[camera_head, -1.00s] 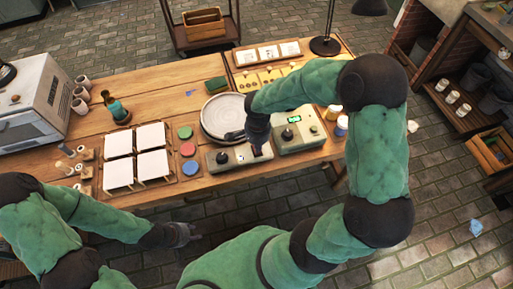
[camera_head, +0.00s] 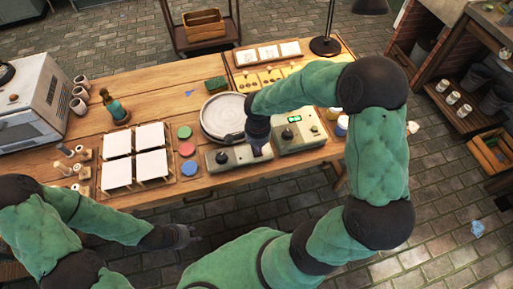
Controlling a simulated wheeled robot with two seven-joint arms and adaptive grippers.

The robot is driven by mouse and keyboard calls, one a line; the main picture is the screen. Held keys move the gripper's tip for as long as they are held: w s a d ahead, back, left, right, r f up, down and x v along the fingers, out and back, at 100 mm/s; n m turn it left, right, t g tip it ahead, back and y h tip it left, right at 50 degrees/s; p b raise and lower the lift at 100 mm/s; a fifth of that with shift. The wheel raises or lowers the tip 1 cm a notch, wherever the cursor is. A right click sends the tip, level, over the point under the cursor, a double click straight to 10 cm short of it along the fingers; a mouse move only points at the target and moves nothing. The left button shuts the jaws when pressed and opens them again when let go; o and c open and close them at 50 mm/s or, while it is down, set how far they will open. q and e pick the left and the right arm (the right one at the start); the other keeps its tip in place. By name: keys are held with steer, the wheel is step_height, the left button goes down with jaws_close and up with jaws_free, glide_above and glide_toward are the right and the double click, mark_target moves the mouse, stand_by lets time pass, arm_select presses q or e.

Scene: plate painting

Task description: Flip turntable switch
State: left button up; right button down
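The turntable (camera_head: 211,117) is a round pale disc at the table's middle. A grey control box (camera_head: 217,166) with a dark knob (camera_head: 222,157) lies in front of it, near the table's front edge. My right gripper (camera_head: 258,150) points down at the right part of this box, and the switch itself is hidden or too small to make out. Its fingers are too small and dark to tell open from shut. My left gripper (camera_head: 186,236) hangs in front of the table, away from the box, and its fingers are unclear.
A second box (camera_head: 299,131) with a green display stands just right of my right gripper. Paint pots in green, red and blue (camera_head: 189,168) lie left of the control box, beside white square tiles (camera_head: 152,165). A lamp (camera_head: 325,46) stands at the back.

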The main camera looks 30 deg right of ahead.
steer(key=shift+r+p, duration=2.2)
steer(key=shift+r, duration=1.3)
arm_select(q)
step_height(320, 180, up, 4)
steer(key=shift+r, duration=0.2)
arm_select(e)
steer(key=shift+f, duration=0.1)
